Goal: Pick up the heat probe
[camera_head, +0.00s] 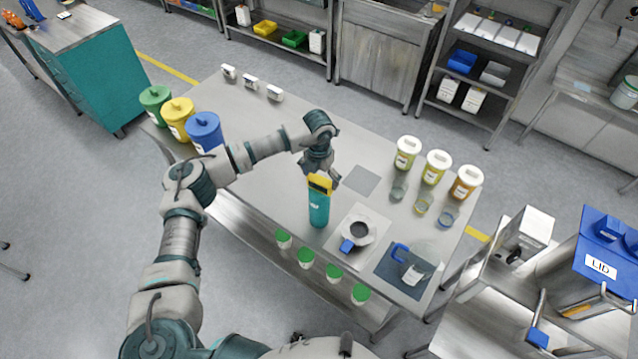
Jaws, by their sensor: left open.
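A teal device with a yellow top (319,208), which looks like the heat probe, is upright near the front edge of the grey table (262,170), around its middle. My left gripper (320,177) points down right at the yellow top, with its fingers apart. The gripper and the yellow top overlap in the picture, so I cannot tell whether they touch. My right gripper is not in view.
Right of the device are a white round-holed fixture (359,230) and a clear jug with a blue handle (416,267). Several green-lidded cups (306,257) line the front. Lidded canisters (437,166) stand right, coloured bins (177,117) left. The table's back middle is clear.

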